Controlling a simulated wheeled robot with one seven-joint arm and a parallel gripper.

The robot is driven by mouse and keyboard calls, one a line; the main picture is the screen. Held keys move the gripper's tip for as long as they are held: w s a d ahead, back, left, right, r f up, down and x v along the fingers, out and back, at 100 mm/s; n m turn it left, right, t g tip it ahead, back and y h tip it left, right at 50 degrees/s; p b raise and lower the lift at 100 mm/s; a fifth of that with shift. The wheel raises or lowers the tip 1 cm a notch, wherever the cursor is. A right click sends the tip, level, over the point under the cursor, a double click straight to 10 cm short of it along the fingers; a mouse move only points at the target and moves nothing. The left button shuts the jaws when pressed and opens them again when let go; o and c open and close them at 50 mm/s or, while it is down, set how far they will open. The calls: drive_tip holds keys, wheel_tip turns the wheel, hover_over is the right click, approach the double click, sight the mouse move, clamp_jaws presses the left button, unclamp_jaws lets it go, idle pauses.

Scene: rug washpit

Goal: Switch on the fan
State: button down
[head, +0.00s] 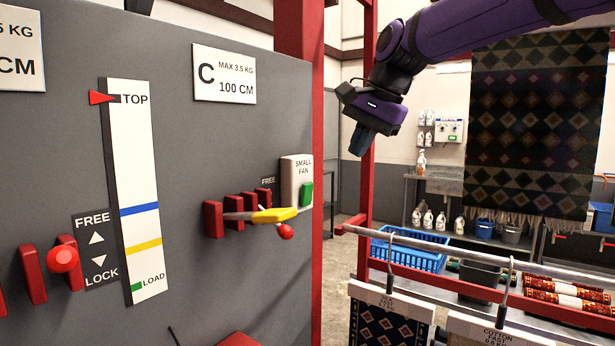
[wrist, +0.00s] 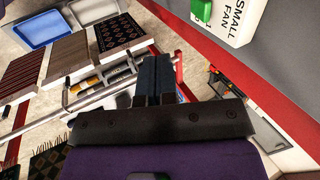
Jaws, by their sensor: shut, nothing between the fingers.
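The fan switch is a pale box (head: 291,175) labelled SMALL FAN with a green rocker (head: 306,193). It is mounted near the right edge of the grey panel in the head view. In the wrist view the box (wrist: 236,22) and its green rocker (wrist: 202,11) show at the top right, cut by the frame edge. My gripper (head: 360,142) hangs in the air to the right of the switch and higher in the head view, apart from it. Its dark fingers (wrist: 155,70) are shut and empty. The fan itself I cannot make out.
Red brackets (head: 238,212) and a yellow-handled lever (head: 273,215) stick out just left of and below the switch. A red post (head: 367,200) and a metal rail (head: 440,252) with hanging samples stand to the right. Open air lies between gripper and switch.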

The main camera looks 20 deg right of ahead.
sight(306, 194)
drive_tip(key=shift+w+a+r, duration=0.1)
drive_tip(key=shift+w+r, duration=0.1)
drive_tip(key=shift+w, duration=0.65)
drive_tip(key=w+a+f, duration=0.5)
drive_tip(key=w+f, duration=0.1)
drive_tip(key=f, duration=0.2)
drive_tip(key=shift+w+f, duration=0.2)
drive_tip(key=shift+w, duration=0.1)
